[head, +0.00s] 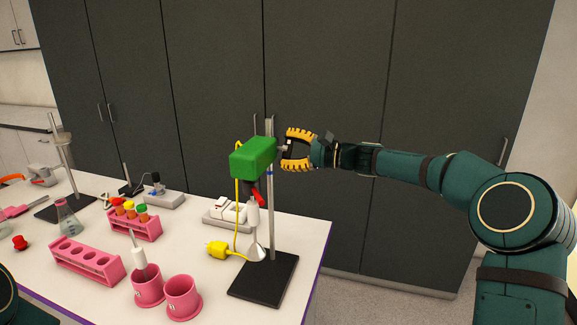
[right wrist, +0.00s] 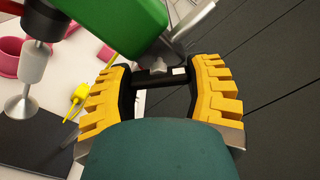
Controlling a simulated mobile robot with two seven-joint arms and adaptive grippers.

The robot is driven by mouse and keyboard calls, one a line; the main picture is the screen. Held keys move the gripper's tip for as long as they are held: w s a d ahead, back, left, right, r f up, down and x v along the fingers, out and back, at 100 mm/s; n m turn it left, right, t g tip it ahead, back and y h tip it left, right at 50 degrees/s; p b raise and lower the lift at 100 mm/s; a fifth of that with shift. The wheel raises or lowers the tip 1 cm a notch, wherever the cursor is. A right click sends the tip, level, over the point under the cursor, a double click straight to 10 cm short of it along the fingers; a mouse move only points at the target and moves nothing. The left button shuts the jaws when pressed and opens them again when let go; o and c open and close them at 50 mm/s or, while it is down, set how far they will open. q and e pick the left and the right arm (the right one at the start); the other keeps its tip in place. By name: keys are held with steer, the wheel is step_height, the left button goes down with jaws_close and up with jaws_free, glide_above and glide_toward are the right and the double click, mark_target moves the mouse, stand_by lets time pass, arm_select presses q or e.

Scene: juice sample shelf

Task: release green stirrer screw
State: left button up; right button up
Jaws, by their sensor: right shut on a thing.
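The green stirrer (head: 253,157) is a green box mounted high on a metal stand rod (head: 271,215) over a black base plate (head: 264,279). It also shows at the top of the right wrist view (right wrist: 120,25). Its small grey screw (right wrist: 160,69) sits on the side facing my right gripper. My right gripper (head: 286,149) has yellow ribbed fingers and reaches in from the right, level with the stirrer. Its fingers are around the screw, shut on it; the exact contact is hard to see. My left gripper is out of view.
Dark cabinets (head: 330,90) rise behind. The table's right edge is close to the stand.

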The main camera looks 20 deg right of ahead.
steer(key=n+b, duration=0.5)
steer(key=b, duration=0.1)
steer(key=shift+r+n+b, duration=0.2)
steer(key=shift+n+b, duration=0.8)
steer(key=shift+n, duration=0.2)
steer(key=o, duration=1.2)
steer(key=shift+d, duration=0.1)
steer(key=v, duration=1.2)
